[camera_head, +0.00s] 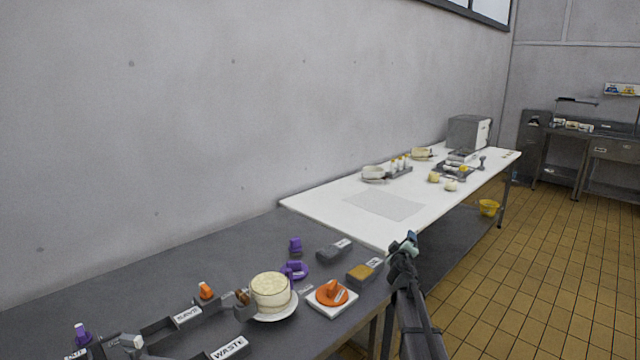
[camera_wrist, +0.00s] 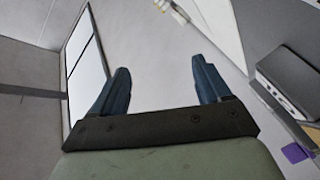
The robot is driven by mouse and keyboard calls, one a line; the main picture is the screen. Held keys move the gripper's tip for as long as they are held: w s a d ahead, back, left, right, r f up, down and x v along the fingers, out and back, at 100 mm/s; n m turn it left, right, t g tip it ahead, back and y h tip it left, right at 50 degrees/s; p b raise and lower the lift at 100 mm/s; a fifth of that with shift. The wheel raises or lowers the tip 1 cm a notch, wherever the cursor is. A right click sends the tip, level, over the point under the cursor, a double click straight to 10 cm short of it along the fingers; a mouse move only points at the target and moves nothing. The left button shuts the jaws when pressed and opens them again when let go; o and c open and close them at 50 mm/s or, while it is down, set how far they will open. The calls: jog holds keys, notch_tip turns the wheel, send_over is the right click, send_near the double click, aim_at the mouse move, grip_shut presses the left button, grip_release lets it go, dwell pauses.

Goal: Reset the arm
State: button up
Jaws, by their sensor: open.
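My arm rises from the bottom of the head view, to the right of the grey bench. My gripper (camera_head: 405,243) is at its upper end, near the corner where the grey bench (camera_head: 215,255) meets the white table (camera_head: 310,202). In the wrist view my gripper (camera_wrist: 158,88) shows two blue fingers set wide apart. Nothing is between them; the pale wall and a window lie beyond. The gripper appears apart from the objects on both surfaces.
Near my arm on the grey bench are a yellow-topped block (camera_head: 364,271), an orange knob on a white base (camera_head: 331,294), and a cream round (camera_head: 270,290) on a plate. A grey box (camera_head: 468,132) stands at the white table's far end. Tiled floor (camera_head: 540,270) is clear at right.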

jog(key=s+d+f+n+g+h, duration=0.1)
jog(key=s+d+f, duration=0.3)
jog(key=d+f, duration=0.25)
jog(key=s+d+f+g+h, duration=0.1)
jog(key=s+d+f, duration=0.2)
jog(key=d+f, duration=0.35)
jog(key=s+a+f+m+g, duration=0.1)
jog(key=s+f+g, duration=0.1)
jog(key=s+f, duration=0.4)
jog(key=s+a+f+m+g, duration=0.1)
jog(key=s+f+m+g, duration=0.15)
jog(key=f, duration=0.55)
jog(key=s+a+f+m+g+y, duration=0.1)
jog(key=s+a+f+g, duration=0.25)
jog(key=s+f, duration=0.55)
jog(key=s+a+f+m+g+y, duration=0.1)
jog(key=s+a+f+g, duration=0.4)
jog(key=s, duration=0.6)
jog(key=s+a+f+m+g+y, duration=0.1)
jog(key=s+a+f, duration=0.2)
jog(key=s+f, duration=0.6)
jog(key=s+a+f+m+g+y, duration=0.1)
jog(key=s+a+g, duration=0.2)
jog(key=s, duration=1)
jog(key=s+a+f+m+g+y, duration=0.1)
jog(key=s+a+g, duration=0.3)
jog(key=s, duration=0.9)
jog(key=a+f+y, duration=0.1)
jog(key=a, duration=0.2)
jog(key=shift+f, duration=0.15)
